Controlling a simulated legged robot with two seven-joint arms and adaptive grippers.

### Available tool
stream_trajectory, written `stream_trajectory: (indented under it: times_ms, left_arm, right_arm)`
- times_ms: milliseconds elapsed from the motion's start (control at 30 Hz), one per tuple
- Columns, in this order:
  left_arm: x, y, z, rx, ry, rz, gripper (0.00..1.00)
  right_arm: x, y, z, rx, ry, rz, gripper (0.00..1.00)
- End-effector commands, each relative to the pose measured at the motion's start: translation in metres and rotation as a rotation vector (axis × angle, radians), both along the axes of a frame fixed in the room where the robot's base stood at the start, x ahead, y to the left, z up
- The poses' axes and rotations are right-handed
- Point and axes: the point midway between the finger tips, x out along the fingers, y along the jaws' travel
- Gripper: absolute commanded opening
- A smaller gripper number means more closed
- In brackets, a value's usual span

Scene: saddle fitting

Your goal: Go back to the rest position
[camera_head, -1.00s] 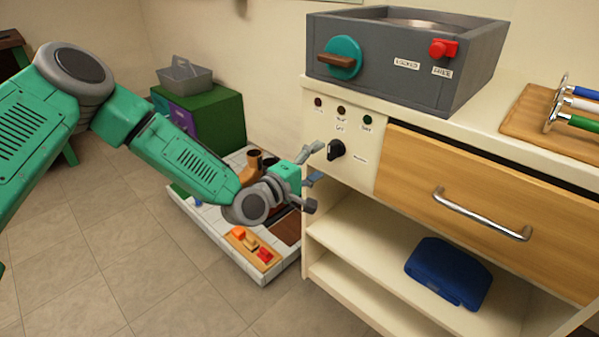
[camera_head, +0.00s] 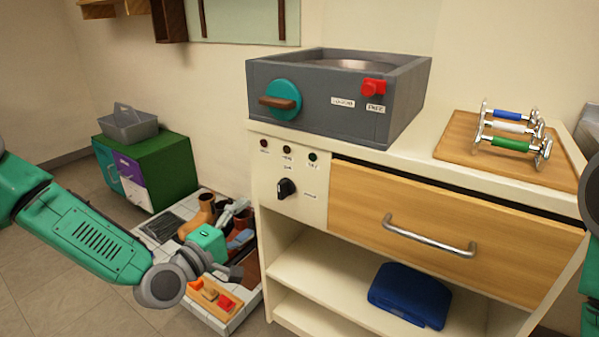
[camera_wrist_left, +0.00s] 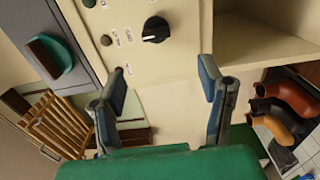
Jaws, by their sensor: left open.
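My left gripper (camera_head: 243,240) is open and empty, in front of the cabinet's left side and above the tiled tray on the floor. In the left wrist view its two fingers stand wide apart (camera_wrist_left: 162,92) with nothing between them. The black selector knob (camera_head: 286,188) on the cream panel is apart from the gripper; it also shows beyond the fingers in the left wrist view (camera_wrist_left: 156,30). Part of my right arm shows at the right edge, but its gripper is out of view.
A grey box (camera_head: 330,130) with a teal dial stands on the cabinet. A wooden drawer (camera_head: 360,215) and a shelf with a blue folded item (camera_head: 410,296) are below. A white tiled tray (camera_head: 240,318) holds boots. Floor at the lower left is clear.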

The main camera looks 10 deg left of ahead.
Motion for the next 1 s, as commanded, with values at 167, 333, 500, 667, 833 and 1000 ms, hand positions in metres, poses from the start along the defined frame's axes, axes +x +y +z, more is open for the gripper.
stream_trajectory:
  times_ms: [167, 333, 500, 667, 833, 1000]
  left_arm:
    - [-0.018, -0.022, -0.03, 0.093, 0.081, -0.056, 0.62]
    - [-0.086, -0.063, -0.113, 0.386, 0.298, -0.234, 0.62]
    - [-0.185, -0.063, -0.191, 0.759, 0.522, -0.478, 0.62]
    - [-0.261, -0.034, -0.226, 1.044, 0.674, -0.681, 0.62]
    - [-0.322, 0.008, -0.238, 1.286, 0.8, -0.865, 0.62]
    - [-0.352, 0.038, -0.218, 1.421, 0.874, -0.971, 0.62]
  right_arm:
    - [0.0, 0.0, 0.0, 0.0, 0.0, 0.0, 0.4]
    - [0.0, 0.0, 0.0, 0.0, 0.0, 0.0, 0.4]
    - [0.0, 0.0, 0.0, 0.0, 0.001, 0.0, 0.4]
    - [0.0, 0.0, 0.0, 0.0, 0.001, 0.0, 0.4]
    - [0.0, 0.0, 0.0, 0.0, 0.001, 0.0, 0.4]
    - [-0.001, 0.0, 0.017, 0.0, 0.002, 0.0, 0.4]
